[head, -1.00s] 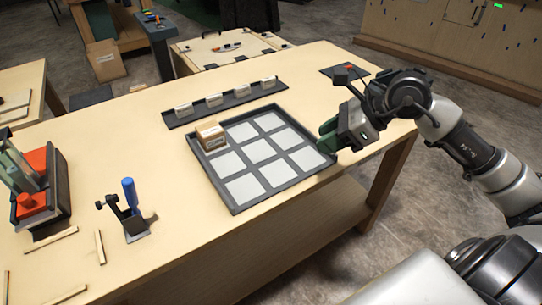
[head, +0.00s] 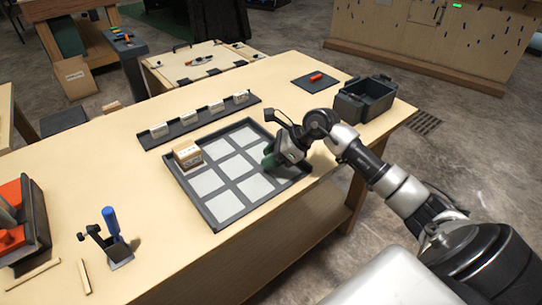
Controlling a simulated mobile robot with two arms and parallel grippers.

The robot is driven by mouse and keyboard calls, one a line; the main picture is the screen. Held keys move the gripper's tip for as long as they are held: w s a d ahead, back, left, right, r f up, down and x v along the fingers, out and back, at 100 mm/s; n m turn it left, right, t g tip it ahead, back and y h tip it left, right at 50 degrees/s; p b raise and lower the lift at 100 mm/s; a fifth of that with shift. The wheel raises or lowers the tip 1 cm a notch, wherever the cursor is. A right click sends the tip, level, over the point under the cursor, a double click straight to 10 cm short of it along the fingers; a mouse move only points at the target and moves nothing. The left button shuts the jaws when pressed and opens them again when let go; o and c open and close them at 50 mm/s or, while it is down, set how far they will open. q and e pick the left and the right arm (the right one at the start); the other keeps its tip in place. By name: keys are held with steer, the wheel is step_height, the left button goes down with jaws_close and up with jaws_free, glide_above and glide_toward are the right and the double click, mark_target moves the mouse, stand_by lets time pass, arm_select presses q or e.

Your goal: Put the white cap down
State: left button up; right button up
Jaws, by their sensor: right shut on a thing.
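My right gripper (head: 271,161) is over the right side of a dark tray (head: 227,217) with pale square cells, its green fingers low near the right-hand cells. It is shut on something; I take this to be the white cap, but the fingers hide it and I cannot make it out. I cannot tell whether it touches the tray. A small cardboard box (head: 187,154) sits in the tray's far left cell. The other cells that show look empty. My left gripper is not in view.
Behind the tray is a dark strip with several white label cards (head: 216,106). A black open bin (head: 366,98) and a dark mat (head: 312,82) with a red-orange item are at the far right. A blue-handled clamp (head: 113,233) and an orange fixture (head: 14,215) stand at left.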

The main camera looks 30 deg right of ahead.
steer(key=shift+f, duration=0.25)
steer(key=shift+f, duration=0.1)
steer(key=o, duration=0.4)
steer(key=shift+f, duration=0.1)
steer(key=o, duration=0.5)
